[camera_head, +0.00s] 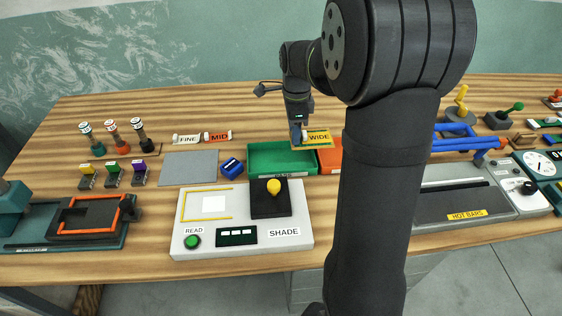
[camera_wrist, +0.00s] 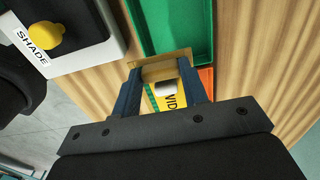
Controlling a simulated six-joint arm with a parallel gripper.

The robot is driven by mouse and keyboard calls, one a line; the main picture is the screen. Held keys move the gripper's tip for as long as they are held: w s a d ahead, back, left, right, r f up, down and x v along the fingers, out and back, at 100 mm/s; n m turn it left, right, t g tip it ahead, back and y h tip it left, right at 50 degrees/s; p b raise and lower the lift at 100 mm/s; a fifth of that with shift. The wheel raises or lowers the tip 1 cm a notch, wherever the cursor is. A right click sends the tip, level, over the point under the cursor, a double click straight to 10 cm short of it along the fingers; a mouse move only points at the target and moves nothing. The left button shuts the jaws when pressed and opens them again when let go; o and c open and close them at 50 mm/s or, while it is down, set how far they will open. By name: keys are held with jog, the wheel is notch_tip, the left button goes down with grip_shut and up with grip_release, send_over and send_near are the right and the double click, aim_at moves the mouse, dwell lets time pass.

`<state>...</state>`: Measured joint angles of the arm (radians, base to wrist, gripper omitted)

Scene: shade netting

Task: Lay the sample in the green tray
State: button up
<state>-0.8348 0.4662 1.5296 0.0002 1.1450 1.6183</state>
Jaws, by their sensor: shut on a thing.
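The sample, a thin yellow-tan framed piece (camera_wrist: 167,70), is held between the blue fingers of my gripper (camera_wrist: 161,82). In the head view my gripper (camera_head: 299,138) points down by the back right corner of the green tray (camera_head: 262,172), partly hiding the sample. The green tray is an open shallow box and looks empty; it also shows beyond the fingertips in the wrist view (camera_wrist: 152,30). The sample overlaps the tray's near end in that view; its height above it is unclear. A yellow WIDE label (camera_head: 319,136) shows beside the gripper.
An orange tray (camera_head: 329,160) adjoins the green tray on the right, partly hidden by my arm. The white SHADE reader (camera_head: 240,222) with a yellow knob (camera_head: 273,187) stands in front. A blue block (camera_head: 232,168) and a grey mat (camera_head: 188,167) lie to the left.

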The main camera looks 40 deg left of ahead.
jog(key=d, duration=0.2)
jog(key=shift+w+d, duration=0.3)
jog(key=shift+w, duration=0.05)
jog(key=shift+s+a+f, duration=0.1)
jog(key=shift+f, duration=0.15)
jog(key=s+a+f, duration=0.1)
jog(key=a+f, duration=0.1)
jog(key=a, duration=0.1)
jog(key=s+a+f, duration=0.2)
jog(key=a, duration=0.1)
jog(key=s+a+f, duration=0.1)
jog(key=a+f, duration=0.1)
jog(key=a, duration=0.2)
jog(key=shift+s+f, duration=0.15)
jog(key=shift+f, duration=2.15)
jog(key=shift+f, duration=0.1)
jog(key=o, duration=1)
jog(key=shift+c, duration=0.2)
notch_tip(320, 180, up, 12)
